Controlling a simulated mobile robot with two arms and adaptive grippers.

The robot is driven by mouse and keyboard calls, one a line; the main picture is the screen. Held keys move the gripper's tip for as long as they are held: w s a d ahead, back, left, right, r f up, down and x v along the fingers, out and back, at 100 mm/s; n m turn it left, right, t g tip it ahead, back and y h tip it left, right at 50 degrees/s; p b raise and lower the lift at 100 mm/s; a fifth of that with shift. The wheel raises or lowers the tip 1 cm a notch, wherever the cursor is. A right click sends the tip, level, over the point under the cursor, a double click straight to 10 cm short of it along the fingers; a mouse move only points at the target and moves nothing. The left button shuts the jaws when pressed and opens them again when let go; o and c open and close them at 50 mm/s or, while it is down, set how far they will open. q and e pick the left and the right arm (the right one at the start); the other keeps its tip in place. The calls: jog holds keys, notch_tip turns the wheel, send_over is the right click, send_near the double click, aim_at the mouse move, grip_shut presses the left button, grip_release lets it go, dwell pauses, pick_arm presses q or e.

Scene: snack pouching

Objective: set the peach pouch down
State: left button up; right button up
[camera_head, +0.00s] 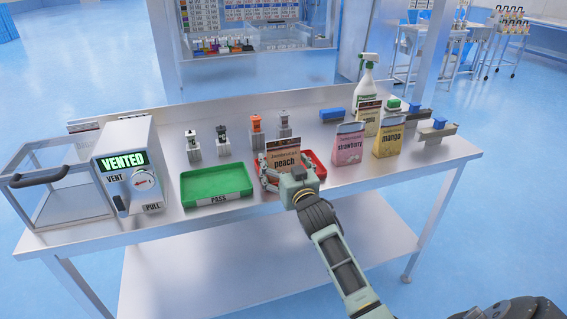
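The orange-brown peach pouch (284,155) stands roughly upright, label facing me, in front of the red tray (317,163). My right gripper (287,177) reaches in from the lower right, with its fingers on either side of the pouch's lower part; it looks shut on it. The pouch's bottom is hidden behind the gripper, so I cannot tell whether it touches the table or tray. The green PASS tray (217,181) lies empty just to the left. My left gripper is not in view.
A pink strawberry pouch (349,146) and a yellow mango pouch (388,141) stand at right, with another pouch (368,121) and a spray bottle (367,85) behind. A VENTED chamber (130,165) stands at left. Small fixtures (223,143) line the back.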

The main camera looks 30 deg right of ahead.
dwell(0.3)
jog(key=shift+r, duration=0.15)
jog(key=v, duration=1.2)
jog(key=shift+b, duration=0.3)
jog(key=s+a+f+n+g+y, duration=0.1)
jog(key=a+f+g+y, duration=0.2)
jog(key=f, duration=1.8)
jog(key=s+a+f+n+g, duration=0.1)
jog(key=s+a+f+g, duration=0.1)
jog(key=s+f, duration=0.35)
jog(key=s+a+f+g, duration=0.2)
jog(key=f, duration=0.7)
jog(key=s+a+f+n+g, duration=0.1)
jog(key=s+f+g, duration=0.1)
jog(key=s+f, duration=0.35)
jog(key=s+a+f+g, duration=0.1)
jog(key=s+f+g, duration=0.1)
jog(key=s+f, duration=0.5)
jog(key=s+a+f+n+g, duration=0.1)
jog(key=s+f, duration=0.6)
jog(key=s, duration=0.9)
jog(key=s+a+f+n+g+y, duration=0.1)
jog(key=s+a+f+g, duration=0.2)
jog(key=s+f, duration=0.4)
jog(key=s+g, duration=0.1)
jog(key=s, duration=0.3)
jog(key=shift+s+a+f+g, duration=0.2)
jog(key=shift+s+f+g, duration=0.1)
jog(key=shift+s+f, duration=0.1)
jog(key=shift+r, duration=0.1)
